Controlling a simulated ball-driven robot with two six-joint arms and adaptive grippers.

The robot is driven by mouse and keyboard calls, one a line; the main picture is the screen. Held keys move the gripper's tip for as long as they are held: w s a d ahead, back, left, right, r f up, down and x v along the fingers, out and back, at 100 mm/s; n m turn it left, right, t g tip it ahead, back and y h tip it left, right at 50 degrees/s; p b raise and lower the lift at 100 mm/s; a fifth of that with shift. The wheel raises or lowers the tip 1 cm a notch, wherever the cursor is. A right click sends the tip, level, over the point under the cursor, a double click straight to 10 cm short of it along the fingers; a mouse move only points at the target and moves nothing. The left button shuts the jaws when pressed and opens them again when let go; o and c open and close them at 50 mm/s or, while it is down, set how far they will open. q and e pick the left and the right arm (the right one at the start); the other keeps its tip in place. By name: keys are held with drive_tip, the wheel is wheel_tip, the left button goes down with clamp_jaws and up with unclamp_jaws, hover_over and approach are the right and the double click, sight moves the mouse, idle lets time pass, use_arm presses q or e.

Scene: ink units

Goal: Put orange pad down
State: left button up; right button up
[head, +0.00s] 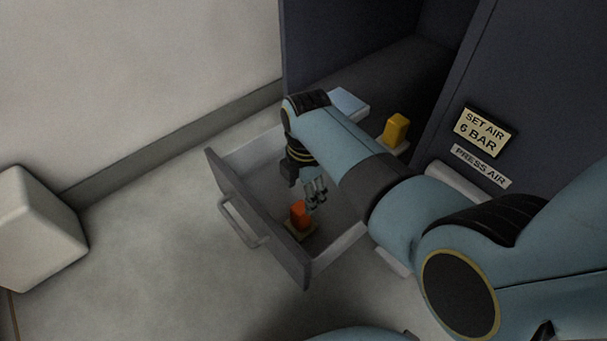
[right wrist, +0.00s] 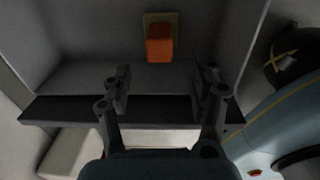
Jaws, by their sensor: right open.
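The orange pad (head: 298,213) stands in the open drawer (head: 243,213), on a small tan base (head: 302,232) near the drawer's front corner. In the right wrist view the orange pad (right wrist: 160,45) shows ahead of the fingers, beyond their tips, with the tan base (right wrist: 161,18) behind it. My right gripper (head: 316,190) reaches into the drawer beside the pad, apart from it. Its fingers (right wrist: 162,90) are spread with nothing between them. My left gripper is not in view.
The grey drawer handle (head: 240,224) sticks out in front. A dark cabinet wall carries a "SET AIR 6 BAR" sign (head: 485,131) and a "PRESS AIR" label (head: 481,166). A pale box (head: 38,230) stands at far left; floor between is clear.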

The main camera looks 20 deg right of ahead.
wheel_tip(320, 180, up, 3)
drive_tip(key=shift+f+p, duration=0.1)
drive_tip(key=shift+p, duration=0.6)
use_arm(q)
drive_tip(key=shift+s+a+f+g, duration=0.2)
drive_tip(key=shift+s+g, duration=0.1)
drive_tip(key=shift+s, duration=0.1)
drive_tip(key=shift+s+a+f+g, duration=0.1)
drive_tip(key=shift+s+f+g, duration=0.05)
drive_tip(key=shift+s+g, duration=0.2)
use_arm(e)
drive_tip(key=shift+s, duration=0.1)
